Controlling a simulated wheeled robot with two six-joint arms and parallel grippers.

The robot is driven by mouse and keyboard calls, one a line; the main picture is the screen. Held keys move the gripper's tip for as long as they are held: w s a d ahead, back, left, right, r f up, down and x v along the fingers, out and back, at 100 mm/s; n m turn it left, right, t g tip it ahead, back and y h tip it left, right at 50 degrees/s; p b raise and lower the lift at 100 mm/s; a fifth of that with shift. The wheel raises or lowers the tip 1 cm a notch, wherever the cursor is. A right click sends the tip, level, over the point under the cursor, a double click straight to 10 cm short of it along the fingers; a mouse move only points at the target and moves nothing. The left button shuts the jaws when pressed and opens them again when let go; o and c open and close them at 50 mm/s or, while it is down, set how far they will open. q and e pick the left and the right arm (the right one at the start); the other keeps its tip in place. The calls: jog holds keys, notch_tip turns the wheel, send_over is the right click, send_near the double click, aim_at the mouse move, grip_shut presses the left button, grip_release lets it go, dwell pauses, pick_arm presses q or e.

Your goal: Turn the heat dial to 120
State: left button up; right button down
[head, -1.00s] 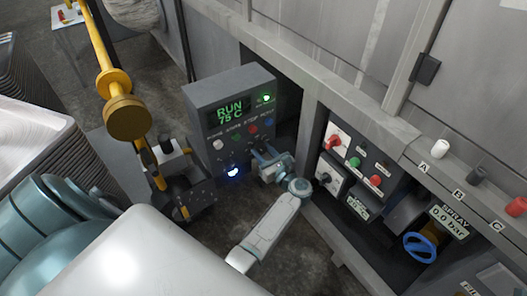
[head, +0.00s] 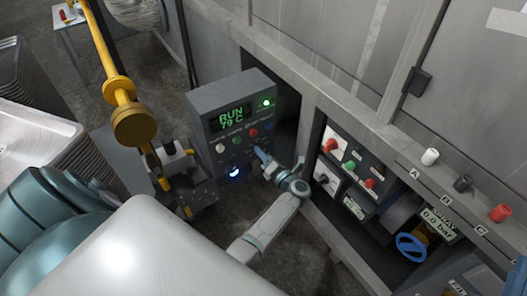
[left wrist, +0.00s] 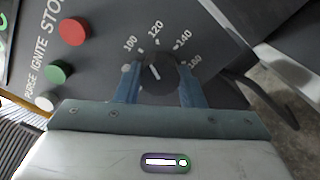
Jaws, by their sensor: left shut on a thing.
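The heat dial (left wrist: 160,74) is a round black knob with a white pointer line, on the grey control box (head: 235,98). Printed numbers around it include 100, 120 and 140. The pointer slants up and left, on the 100 to 120 side; its exact reading is hard to tell. My left gripper (head: 262,158) is at the lower right of the box face. In the left wrist view my left gripper's blue fingers (left wrist: 158,88) are shut on the dial, one on each side. The box display (head: 231,116) reads RUN and 79 C. My right gripper is not in view.
Red (left wrist: 73,31), green (left wrist: 61,72) and white buttons sit left of the dial. A panel with a red switch (head: 330,145) and a blue handwheel (head: 411,246) stand to the right.

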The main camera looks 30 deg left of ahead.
pick_arm(q)
jog(key=shift+m+p, duration=0.95)
jog(key=shift+m, duration=1.25)
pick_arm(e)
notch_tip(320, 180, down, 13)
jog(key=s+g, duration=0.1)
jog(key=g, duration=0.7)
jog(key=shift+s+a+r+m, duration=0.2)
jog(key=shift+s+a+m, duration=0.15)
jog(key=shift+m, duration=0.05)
pick_arm(q)
jog(key=o, duration=1)
